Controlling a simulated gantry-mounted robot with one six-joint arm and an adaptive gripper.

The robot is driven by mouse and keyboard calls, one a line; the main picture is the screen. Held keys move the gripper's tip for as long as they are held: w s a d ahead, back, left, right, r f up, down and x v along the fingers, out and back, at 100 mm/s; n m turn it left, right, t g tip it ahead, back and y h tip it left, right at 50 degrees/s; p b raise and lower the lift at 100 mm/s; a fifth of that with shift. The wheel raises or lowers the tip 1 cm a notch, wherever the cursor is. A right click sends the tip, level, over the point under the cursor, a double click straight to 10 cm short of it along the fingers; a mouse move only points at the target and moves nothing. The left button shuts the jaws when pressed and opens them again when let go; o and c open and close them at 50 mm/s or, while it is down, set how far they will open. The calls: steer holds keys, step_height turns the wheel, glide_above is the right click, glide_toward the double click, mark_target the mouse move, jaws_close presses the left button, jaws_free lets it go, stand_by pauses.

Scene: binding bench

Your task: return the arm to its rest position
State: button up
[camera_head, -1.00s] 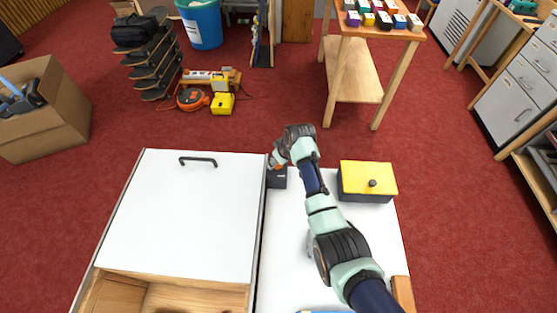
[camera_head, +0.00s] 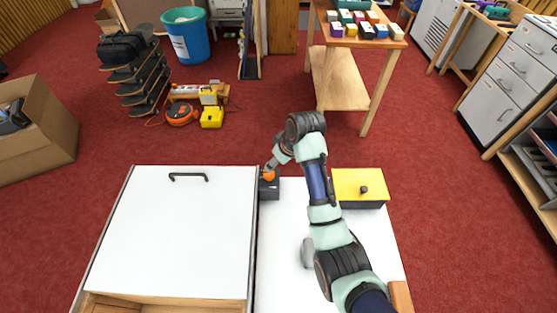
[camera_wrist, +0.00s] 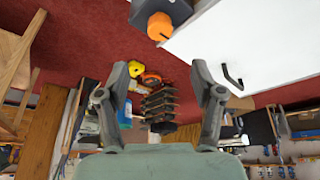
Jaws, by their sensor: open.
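My arm reaches over the white bench top (camera_head: 283,262) in the head view. My gripper (camera_wrist: 165,80) shows in the wrist view with its two fingers wide apart and nothing between them. In the head view the gripper is mostly hidden behind my own wrist. A dark box with an orange knob (camera_head: 269,186) stands at the bench's far edge, just by my wrist. The knob also shows in the wrist view (camera_wrist: 160,27), beyond the fingers and apart from them.
A yellow-lidded dark box (camera_head: 358,187) stands right of my arm. A white panel with a black handle (camera_head: 188,177) lies to the left, above an open wooden compartment (camera_head: 110,304). A wooden table with small coloured boxes (camera_head: 340,82) stands behind on red floor.

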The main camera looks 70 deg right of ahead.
steer(key=shift+r, duration=0.1)
stand_by(0.6)
steer(key=w+a+r+n+t, duration=0.15)
steer(key=w+a, duration=0.45)
steer(key=a, duration=0.6)
steer(key=w+a+r+n+t, duration=0.15)
steer(key=w+a, duration=0.45)
steer(key=a, duration=0.6)
steer(key=s+a+r+n+t+y, duration=0.1)
steer(key=s+a+r+t, duration=0.2)
steer(key=a, duration=0.7)
steer(key=s+a+r+n+t+y, duration=0.15)
steer(key=a+r, duration=0.35)
steer(key=a, duration=0.6)
step_height(320, 180, up, 36)
steer(key=s+a+t+p, duration=0.1)
steer(key=p, duration=3.3)
steer(key=shift+s+f, duration=0.15)
steer(key=shift+f, duration=0.05)
steer(key=shift+m+h, duration=0.25)
